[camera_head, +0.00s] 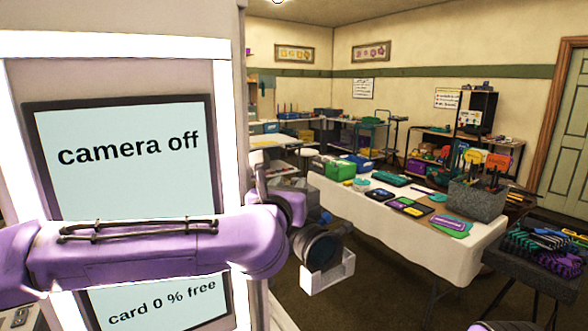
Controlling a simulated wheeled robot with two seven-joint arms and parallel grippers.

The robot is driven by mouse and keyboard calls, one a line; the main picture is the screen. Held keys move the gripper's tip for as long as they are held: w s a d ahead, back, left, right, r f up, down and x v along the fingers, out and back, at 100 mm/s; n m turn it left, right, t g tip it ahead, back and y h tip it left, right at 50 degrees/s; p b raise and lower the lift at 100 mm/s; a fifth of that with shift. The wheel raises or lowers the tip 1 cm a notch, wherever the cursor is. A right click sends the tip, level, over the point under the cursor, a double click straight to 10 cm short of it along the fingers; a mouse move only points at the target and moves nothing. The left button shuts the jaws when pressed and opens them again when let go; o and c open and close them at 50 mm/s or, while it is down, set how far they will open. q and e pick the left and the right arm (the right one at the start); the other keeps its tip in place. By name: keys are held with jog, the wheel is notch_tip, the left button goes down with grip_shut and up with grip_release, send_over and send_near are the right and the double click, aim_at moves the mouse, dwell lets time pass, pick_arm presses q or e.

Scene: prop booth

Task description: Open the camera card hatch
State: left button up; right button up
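The camera booth (225,75) stands close on the left, with a white lit frame around its screen. The screen (110,190) reads "camera off" at the top and "card 0 % free" below. I cannot make out a card hatch; part of the booth front is behind my arm. My purple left arm crosses the screen from the left. My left gripper (327,272) is just right of the booth, over the floor, apart from the booth front. Its fingers are not clear, so I cannot tell whether it is open or shut. My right gripper is not in view.
A table with a white cloth (478,243) stands to the right, holding flat colourful props and a grey box (475,196) of stick props. A dark table (540,272) with colourful items is at the far right. Open floor lies between booth and tables.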

aim_at(295, 180)
pick_arm(q)
jog(key=w, duration=0.2)
jog(key=w+d+p, duration=0.1)
jog(key=w, duration=0.2)
jog(key=shift+w+d+f+p, duration=0.15)
jog(key=shift+w+f+p, duration=0.1)
jog(key=shift+w+p, duration=0.1)
jog(key=shift+s+r, duration=0.1)
jog(key=shift+s, duration=0.1)
jog(key=shift+c, duration=0.3)
jog(key=shift+w, duration=0.1)
grip_shut()
